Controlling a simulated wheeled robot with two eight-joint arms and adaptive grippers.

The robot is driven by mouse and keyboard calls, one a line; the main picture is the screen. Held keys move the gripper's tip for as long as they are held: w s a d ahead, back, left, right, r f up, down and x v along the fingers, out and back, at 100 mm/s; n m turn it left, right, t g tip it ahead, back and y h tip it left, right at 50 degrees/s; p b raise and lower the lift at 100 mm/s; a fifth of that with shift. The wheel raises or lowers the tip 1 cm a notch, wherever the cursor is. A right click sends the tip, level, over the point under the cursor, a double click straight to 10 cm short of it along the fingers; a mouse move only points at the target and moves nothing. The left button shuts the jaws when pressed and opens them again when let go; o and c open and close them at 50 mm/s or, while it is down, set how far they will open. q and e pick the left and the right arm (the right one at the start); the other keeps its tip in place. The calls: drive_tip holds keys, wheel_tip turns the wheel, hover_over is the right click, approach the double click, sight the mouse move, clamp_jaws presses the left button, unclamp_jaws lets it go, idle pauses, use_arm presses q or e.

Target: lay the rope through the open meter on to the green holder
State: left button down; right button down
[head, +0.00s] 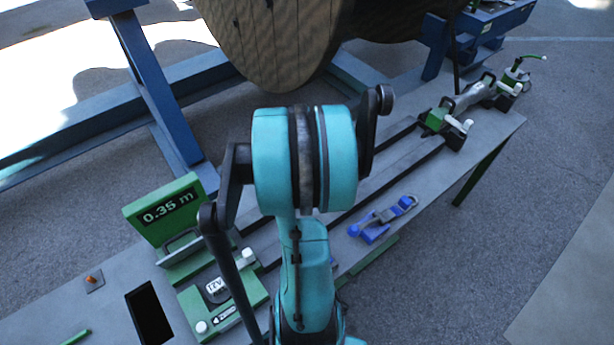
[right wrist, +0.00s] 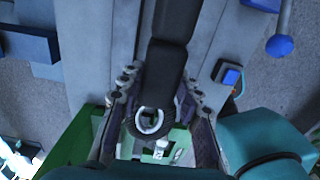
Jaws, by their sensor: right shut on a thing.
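The green meter is open in the head view, its lid (head: 165,212) raised with "0.35 m" on the display and its base (head: 190,300) below on the bench. A green clamp-like device (head: 434,119) stands at the far right of the bench; I cannot tell whether it is the holder. My right gripper (right wrist: 160,88) is shut on a thick dark piece (right wrist: 168,65), apparently the rope, with a pale ring (right wrist: 150,122) near its end. Green and white parts show beyond the fingers. The head view does not show the right fingers, and my left gripper is not in view.
A wooden reel (head: 280,45) on a blue frame (head: 160,100) stands behind the bench. Dark rails run along the bench. A blue strap or tool (head: 370,228) lies near the front edge. A black rectangle (head: 150,313) and small orange button (head: 91,280) are at the left.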

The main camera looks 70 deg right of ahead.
drive_tip(key=w+a, duration=1.4)
drive_tip(key=a, duration=0.7)
drive_tip(key=w+a, duration=1.4)
drive_tip(key=a, duration=0.6)
drive_tip(key=w+a, duration=1.4)
drive_tip(key=a, duration=0.7)
drive_tip(key=f+b, duration=0.3)
drive_tip(key=f, duration=0.2)
drive_tip(key=f+b, duration=0.4)
drive_tip(key=f, duration=0.1)
drive_tip(key=f+b, duration=0.3)
drive_tip(key=f, duration=0.3)
drive_tip(key=shift+s+d+b, duration=0.25)
drive_tip(key=shift+d+b, duration=0.05)
